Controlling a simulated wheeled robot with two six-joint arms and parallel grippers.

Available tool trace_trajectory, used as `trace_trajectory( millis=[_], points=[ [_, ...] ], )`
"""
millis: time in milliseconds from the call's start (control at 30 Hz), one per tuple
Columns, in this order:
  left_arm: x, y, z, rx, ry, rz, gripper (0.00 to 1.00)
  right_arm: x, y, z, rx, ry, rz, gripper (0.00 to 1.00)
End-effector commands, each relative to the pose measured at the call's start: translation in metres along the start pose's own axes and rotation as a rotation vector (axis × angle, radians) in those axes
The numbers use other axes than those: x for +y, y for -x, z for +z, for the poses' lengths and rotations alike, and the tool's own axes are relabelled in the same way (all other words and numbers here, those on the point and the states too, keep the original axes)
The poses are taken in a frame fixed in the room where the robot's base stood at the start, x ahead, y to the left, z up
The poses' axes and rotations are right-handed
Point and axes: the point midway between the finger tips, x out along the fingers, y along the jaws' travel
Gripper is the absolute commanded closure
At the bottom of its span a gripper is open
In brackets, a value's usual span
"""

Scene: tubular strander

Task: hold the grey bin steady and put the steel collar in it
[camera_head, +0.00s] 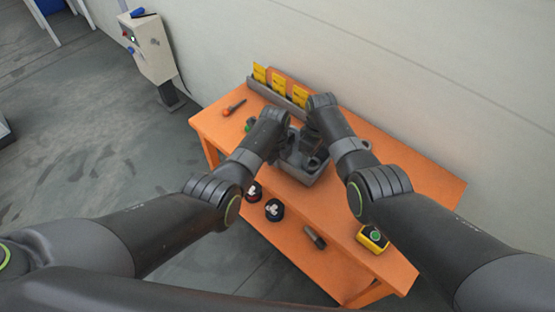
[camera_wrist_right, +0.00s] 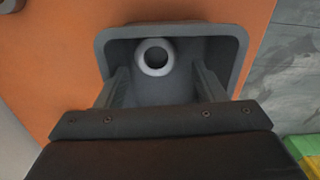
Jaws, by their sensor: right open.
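The grey bin (camera_head: 303,179) stands on the orange table between my two arms. In the right wrist view the bin (camera_wrist_right: 239,45) shows from above, with the steel collar (camera_wrist_right: 156,58), a pale ring, inside its outline near one wall. My right gripper (camera_wrist_right: 158,88) is open above the bin, its two fingers apart with nothing between them, and the collar is clear of them. My left gripper (camera_head: 279,155) is at the bin's left side; its fingers are mostly hidden by my arm, so I cannot tell its grip.
The orange table (camera_head: 340,212) holds a screwdriver (camera_head: 234,107), black round parts (camera_head: 274,209), a dark tool (camera_head: 314,237) and a yellow box with a green button (camera_head: 373,238). A grey rack with yellow cards (camera_head: 281,88) lines the wall side.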

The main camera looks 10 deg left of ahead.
Motion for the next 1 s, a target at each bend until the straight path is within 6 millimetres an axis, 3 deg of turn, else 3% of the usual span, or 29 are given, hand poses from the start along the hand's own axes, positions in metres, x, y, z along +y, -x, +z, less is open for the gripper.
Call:
trace_trajectory(
  millis=[33,267,800,1000],
  points=[
    [0.006,-0.002,0.006,-0.008,0.003,0.015,1.0,0.008,0.0,0.007,-0.011,-0.009,0.014,0.26],
    [0.007,-0.003,0.006,-0.009,0.003,0.019,1.0,0.009,0.014,0.005,-0.006,-0.008,0.018,0.26],
    [0.006,-0.004,0.002,-0.001,0.002,0.017,1.0,0.003,0.101,0.001,0.001,-0.002,0.008,0.26],
    [0.005,-0.004,0.001,0.002,0.001,0.014,1.0,0.001,0.118,0.0,0.0,-0.001,0.002,0.26]
  ],
)
